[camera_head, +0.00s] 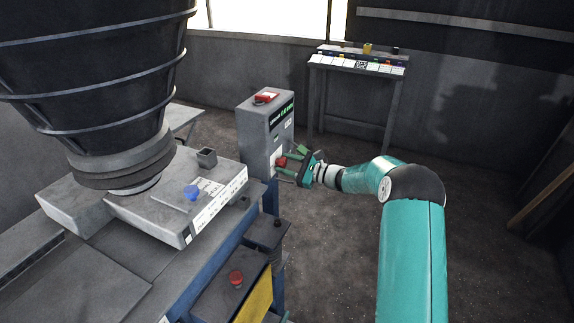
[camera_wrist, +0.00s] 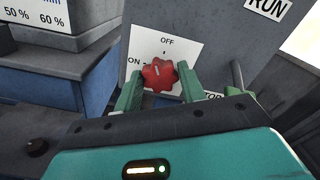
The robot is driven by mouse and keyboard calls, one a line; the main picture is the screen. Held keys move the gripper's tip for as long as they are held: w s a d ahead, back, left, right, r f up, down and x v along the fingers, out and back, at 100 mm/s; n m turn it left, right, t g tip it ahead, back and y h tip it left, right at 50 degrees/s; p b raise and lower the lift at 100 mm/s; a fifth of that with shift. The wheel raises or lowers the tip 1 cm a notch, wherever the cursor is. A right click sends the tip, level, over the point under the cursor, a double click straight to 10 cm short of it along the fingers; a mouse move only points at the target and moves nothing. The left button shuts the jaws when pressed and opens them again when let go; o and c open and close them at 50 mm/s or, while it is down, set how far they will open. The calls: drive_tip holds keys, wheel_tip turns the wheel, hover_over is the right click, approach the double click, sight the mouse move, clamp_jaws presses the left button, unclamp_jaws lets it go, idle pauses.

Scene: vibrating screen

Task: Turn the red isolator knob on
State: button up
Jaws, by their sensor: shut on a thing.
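The red isolator knob (camera_wrist: 159,75) sits on a white plate (camera_wrist: 185,47) marked OFF at the top and ON at the left. A pale line on the knob points up and slightly left, between those marks. My gripper (camera_wrist: 160,82) is shut on the knob, with one green finger on each side of it. In the head view my gripper (camera_head: 291,162) reaches the front face of the grey control box (camera_head: 252,132), and the knob (camera_head: 281,161) shows as a small red spot between the fingers.
A lever (camera_wrist: 237,75) stands just right of the fingers. A red button (camera_head: 236,278) is on a lower box. A small table (camera_head: 313,80) with coloured items stands at the back. The floor to the right (camera_head: 335,230) is clear.

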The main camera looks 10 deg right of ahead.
drive_tip(key=n, duration=0.6)
drive_tip(key=shift+d, duration=0.1)
drive_tip(key=n, duration=0.6)
drive_tip(key=shift+n, duration=0.3)
drive_tip(key=o, duration=0.9)
drive_tip(key=shift+o, duration=0.2)
drive_tip(key=shift+s, duration=0.1)
drive_tip(key=v, duration=1.3)
drive_tip(key=shift+s+d, duration=0.2)
drive_tip(key=shift+d, duration=0.1)
